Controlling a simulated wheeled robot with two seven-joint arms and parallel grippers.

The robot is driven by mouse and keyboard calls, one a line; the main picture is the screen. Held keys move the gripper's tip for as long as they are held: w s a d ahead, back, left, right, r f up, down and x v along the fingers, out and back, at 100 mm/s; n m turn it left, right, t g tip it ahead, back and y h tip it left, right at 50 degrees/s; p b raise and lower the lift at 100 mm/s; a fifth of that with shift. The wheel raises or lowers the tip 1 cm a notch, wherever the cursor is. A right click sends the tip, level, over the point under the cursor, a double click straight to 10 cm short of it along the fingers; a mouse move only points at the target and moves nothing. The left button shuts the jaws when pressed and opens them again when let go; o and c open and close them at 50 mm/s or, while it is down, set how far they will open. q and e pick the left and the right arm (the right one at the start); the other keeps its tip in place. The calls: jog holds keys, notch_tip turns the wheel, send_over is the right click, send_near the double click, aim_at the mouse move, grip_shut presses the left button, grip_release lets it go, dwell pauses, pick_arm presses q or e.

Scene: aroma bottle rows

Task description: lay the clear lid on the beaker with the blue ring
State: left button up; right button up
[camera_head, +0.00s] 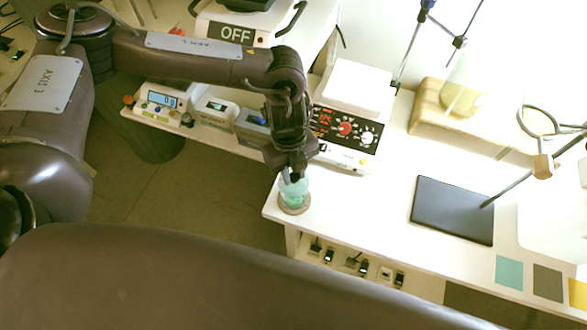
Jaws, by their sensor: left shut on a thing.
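My left gripper (293,175) points down at the near left corner of the white table. It is shut at the top of a small pale green, glassy thing (294,192) that is on or just over a round brown coaster (294,209). The fingers and the small size hide where the grip lies, so I cannot tell whether this thing is the lid or a vessel. I cannot make out a separate clear lid or a beaker with a blue ring. My right gripper is not in view.
A control box with red and white knobs (345,130) stands just behind the gripper. A black pad (452,210) lies to the right, with bare table between. A wooden stand (430,112) with a yellowish flask (462,100) is at the back. A clamp stand's rod (512,188) reaches over the right side.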

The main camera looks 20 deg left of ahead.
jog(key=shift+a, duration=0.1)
pick_arm(q)
jog(key=o, duration=0.9)
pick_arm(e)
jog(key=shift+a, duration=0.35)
pick_arm(q)
jog(key=shift+o, duration=0.2)
jog(key=shift+r, duration=0.1)
notch_tip(320, 180, up, 8)
jog(key=b, duration=0.1)
jog(key=shift+w+a+f, duration=0.2)
jog(key=shift+w+a, duration=0.2)
jog(key=shift+w, duration=0.05)
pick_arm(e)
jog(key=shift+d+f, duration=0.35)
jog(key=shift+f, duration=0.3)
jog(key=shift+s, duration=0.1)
